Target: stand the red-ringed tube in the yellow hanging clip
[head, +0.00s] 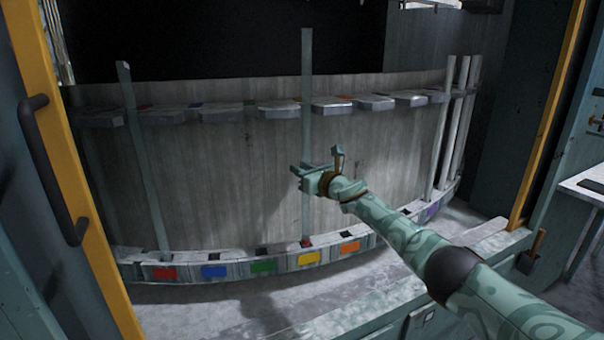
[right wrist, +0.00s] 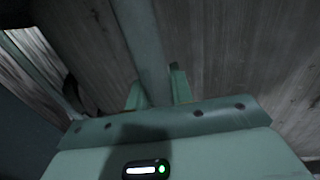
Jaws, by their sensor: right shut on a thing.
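The red-ringed tube (head: 306,70) is a long pale glass tube, close to upright, in the middle of the head view. A small red mark shows at its lower end, by the yellow label (head: 308,258) of the bottom rail. I cannot tell whether that end is seated. Higher up, the tube crosses the upper rail of clips (head: 333,105); whether it is inside a clip or in front is unclear. My right gripper (head: 306,178) is shut on the tube around its lower middle. The tube (right wrist: 142,45) also shows between the fingers in the right wrist view. My left gripper is out of view.
Another tube (head: 143,150) leans slightly at the left, above the red label (head: 163,273). Several tubes (head: 443,130) stand close together at the right. Blue (head: 213,271), green (head: 262,265) and orange (head: 349,247) places look empty. Yellow door posts (head: 70,150) frame the bay.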

